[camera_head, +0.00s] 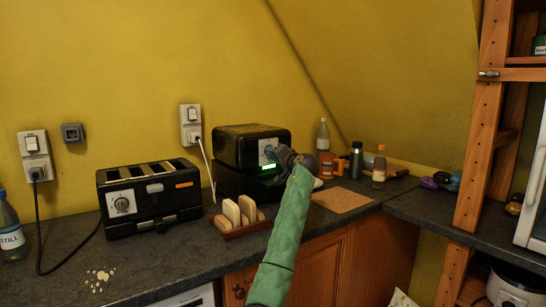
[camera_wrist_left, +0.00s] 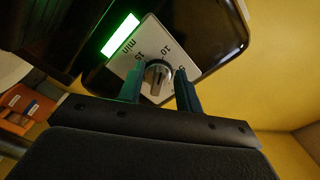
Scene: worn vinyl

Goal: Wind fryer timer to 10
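The black fryer (camera_head: 237,142) stands on the counter against the yellow wall, with a lit green strip on its front. In the left wrist view its pale timer plate (camera_wrist_left: 183,46) shows marks including 10 and "15 min". The grey timer knob (camera_wrist_left: 158,78) has a ridge running roughly up the picture; its exact setting is hard to tell. My left gripper (camera_head: 277,152) is at the fryer's front. In the left wrist view its fingers (camera_wrist_left: 159,76) stand open on either side of the knob, with narrow gaps visible. My right gripper is not in view.
A black toaster (camera_head: 150,196) stands left of the fryer. A wooden rack with bread slices (camera_head: 231,212) sits just in front of the fryer. Wooden shelving (camera_head: 478,150) stands farther right.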

